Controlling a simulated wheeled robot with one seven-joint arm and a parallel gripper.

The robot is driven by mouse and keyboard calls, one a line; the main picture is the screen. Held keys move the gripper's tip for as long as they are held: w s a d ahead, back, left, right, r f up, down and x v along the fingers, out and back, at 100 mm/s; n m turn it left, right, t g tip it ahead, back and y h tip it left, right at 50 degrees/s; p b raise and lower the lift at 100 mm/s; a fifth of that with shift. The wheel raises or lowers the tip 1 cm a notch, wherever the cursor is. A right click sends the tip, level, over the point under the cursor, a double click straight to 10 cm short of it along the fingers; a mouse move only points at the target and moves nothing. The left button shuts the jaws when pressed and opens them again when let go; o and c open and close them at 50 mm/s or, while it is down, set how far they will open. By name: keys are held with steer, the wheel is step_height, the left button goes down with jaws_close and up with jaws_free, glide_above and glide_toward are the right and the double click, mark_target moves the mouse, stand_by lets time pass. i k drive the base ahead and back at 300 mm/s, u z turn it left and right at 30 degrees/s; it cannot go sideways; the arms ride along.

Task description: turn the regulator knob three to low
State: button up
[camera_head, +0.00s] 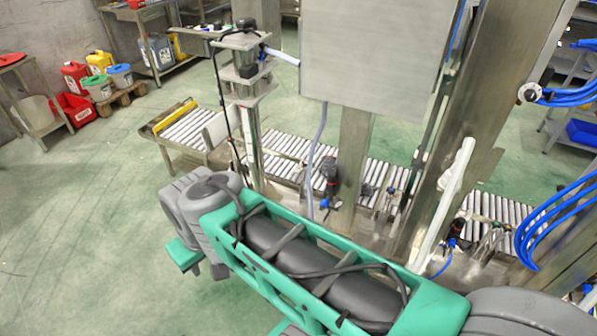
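Several small dark devices with blue fittings, which look like regulators, sit low around the steel machine. One black device (330,172) is in front of the middle post, and another (455,232) is to the right beside the white upright bar. A smaller dark one (390,194) is between them. I cannot tell which is regulator knob three, and no knob setting is readable. My teal and grey arm crosses the lower part of the view, in front of the machine. My gripper's fingers do not show.
A grey cabinet (375,50) hangs above the machine. Roller conveyors (290,150) run behind the posts. Blue hoses (565,225) bend in at the right. A steel stand (250,130) with a cable rises left of the middle. Green floor at left is clear.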

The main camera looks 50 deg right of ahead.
mark_target(332, 174)
steer(key=z, duration=0.2)
steer(key=i, duration=0.8)
steer(key=z, duration=0.9)
steer(key=i, duration=0.3)
steer(key=z, duration=0.15)
